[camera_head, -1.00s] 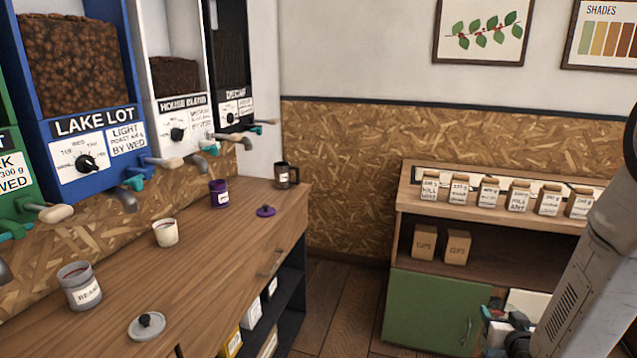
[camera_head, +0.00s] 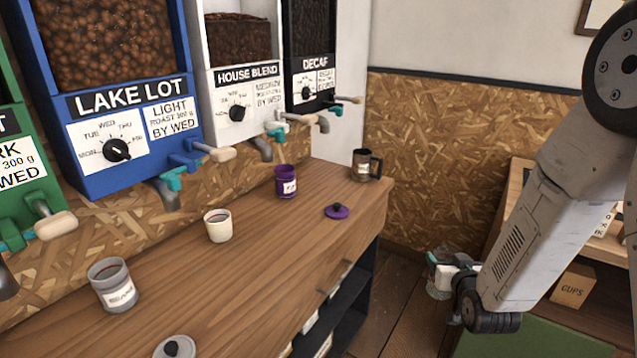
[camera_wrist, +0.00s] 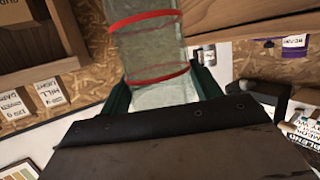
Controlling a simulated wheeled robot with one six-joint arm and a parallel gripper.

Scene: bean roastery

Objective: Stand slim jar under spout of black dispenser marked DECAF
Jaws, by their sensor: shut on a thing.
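The black dispenser (camera_head: 312,50) marked DECAF is at the far end of the dispenser row. Its grey spout (camera_head: 323,124) hangs over the back of the counter. The counter (camera_head: 255,240) looks bare below that spout. My gripper (camera_head: 450,272) is right of the counter, over the floor gap, shut on a clear, greenish glass jar (camera_head: 438,288). In the wrist view the jar (camera_wrist: 150,52) shows red bands and sits between the teal fingers of my gripper (camera_wrist: 160,85). Its far end is cut off, and my gripper hides part of it.
A dark mug (camera_head: 366,165) stands at the counter's far end. A purple canister (camera_head: 286,184) and purple lid (camera_head: 337,211) are near the DECAF spout. A white cup (camera_head: 218,226) and grey jar (camera_head: 113,286) stand nearer. A shelf unit (camera_head: 520,200) is at right.

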